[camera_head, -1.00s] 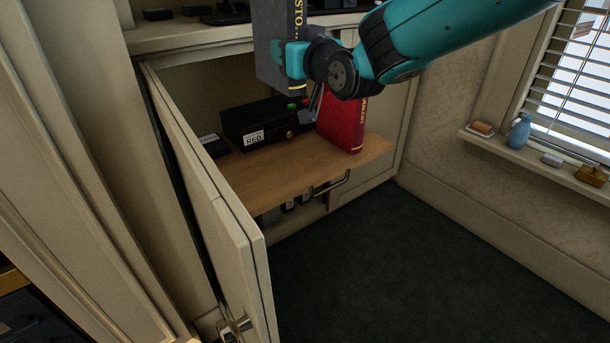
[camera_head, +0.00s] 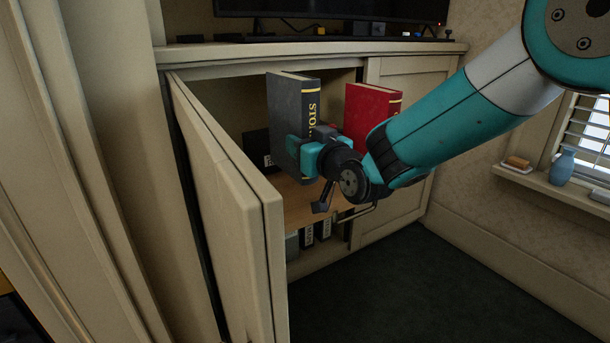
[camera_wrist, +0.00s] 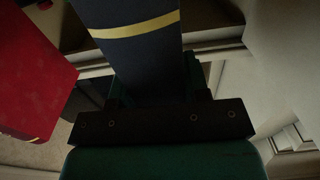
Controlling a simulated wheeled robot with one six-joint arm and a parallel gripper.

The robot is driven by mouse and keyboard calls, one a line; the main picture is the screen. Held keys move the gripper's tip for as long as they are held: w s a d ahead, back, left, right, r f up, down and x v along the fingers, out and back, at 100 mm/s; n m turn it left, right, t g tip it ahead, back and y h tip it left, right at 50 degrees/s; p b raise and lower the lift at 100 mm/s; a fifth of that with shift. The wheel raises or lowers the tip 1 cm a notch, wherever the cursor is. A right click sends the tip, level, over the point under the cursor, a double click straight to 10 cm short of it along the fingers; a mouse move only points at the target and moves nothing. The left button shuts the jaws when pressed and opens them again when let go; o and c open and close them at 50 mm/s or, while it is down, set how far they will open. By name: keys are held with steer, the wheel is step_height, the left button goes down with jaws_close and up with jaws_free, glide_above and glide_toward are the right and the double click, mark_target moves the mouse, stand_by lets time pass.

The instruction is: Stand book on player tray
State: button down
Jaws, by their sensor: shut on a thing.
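My gripper (camera_head: 308,157) is shut on a dark grey book (camera_head: 290,115) with yellow spine lettering beginning "STO". The book is upright in the air in front of the open cabinet. In the wrist view the dark book (camera_wrist: 140,45) with a yellow band rises from between the jaws. The wooden player tray (camera_head: 298,208) is pulled out of the cabinet, partly hidden behind my gripper and arm. A red book (camera_head: 370,108) stands upright on the tray's right side; it also shows at the left in the wrist view (camera_wrist: 32,80).
The open cabinet door (camera_head: 225,190) stands left of the tray. A black box (camera_head: 257,148) sits at the back, mostly hidden. Labelled binders (camera_head: 315,233) stand below the tray. A mantel with a screen is above. The dark floor at right is clear.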

steer(key=shift+f+b, duration=0.85)
steer(key=shift+f, duration=1.55)
steer(key=shift+f, duration=0.2)
steer(key=c, duration=0.6)
jaws_free()
